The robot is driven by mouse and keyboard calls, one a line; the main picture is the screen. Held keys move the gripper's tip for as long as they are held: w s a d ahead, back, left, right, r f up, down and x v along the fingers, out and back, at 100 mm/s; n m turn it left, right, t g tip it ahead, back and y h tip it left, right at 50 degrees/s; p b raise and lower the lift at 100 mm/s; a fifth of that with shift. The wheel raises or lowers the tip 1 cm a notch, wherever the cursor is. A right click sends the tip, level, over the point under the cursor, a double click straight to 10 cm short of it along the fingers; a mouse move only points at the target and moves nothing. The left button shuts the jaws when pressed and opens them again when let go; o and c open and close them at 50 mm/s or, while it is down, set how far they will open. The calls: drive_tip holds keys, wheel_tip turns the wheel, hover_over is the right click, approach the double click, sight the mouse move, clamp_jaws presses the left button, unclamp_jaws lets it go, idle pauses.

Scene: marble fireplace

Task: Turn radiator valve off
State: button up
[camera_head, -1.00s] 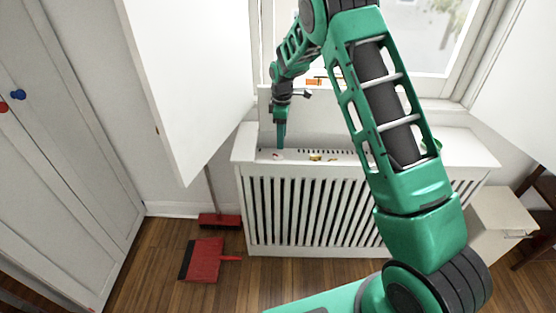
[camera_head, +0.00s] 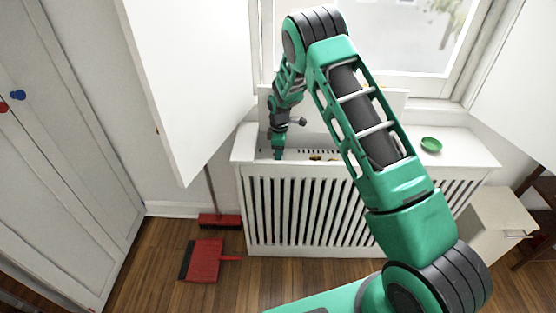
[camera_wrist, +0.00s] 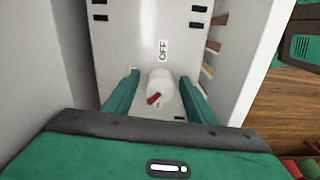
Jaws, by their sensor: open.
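The radiator valve is a round white knob with a red pointer (camera_wrist: 159,88) on the white top of the radiator cover (camera_wrist: 125,30). In the wrist view the word OFF (camera_wrist: 163,50) is printed above the knob, and the red pointer slants toward the lower left, away from OFF. My gripper (camera_wrist: 157,92) is open, with one green finger on each side of the knob; I cannot tell whether they touch it. In the head view my gripper (camera_head: 278,154) is low at the left end of the cover top and hides the knob.
A green bowl (camera_head: 431,144) stands on the right of the cover top. Small coloured items (camera_head: 316,157) lie right of my gripper. An open white shutter (camera_head: 190,80) is close on the left. A red dustpan (camera_head: 205,260) and broom (camera_head: 220,220) are on the floor.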

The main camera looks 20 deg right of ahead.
drive_tip(key=c, duration=1)
drive_tip(key=shift+c, duration=0.2)
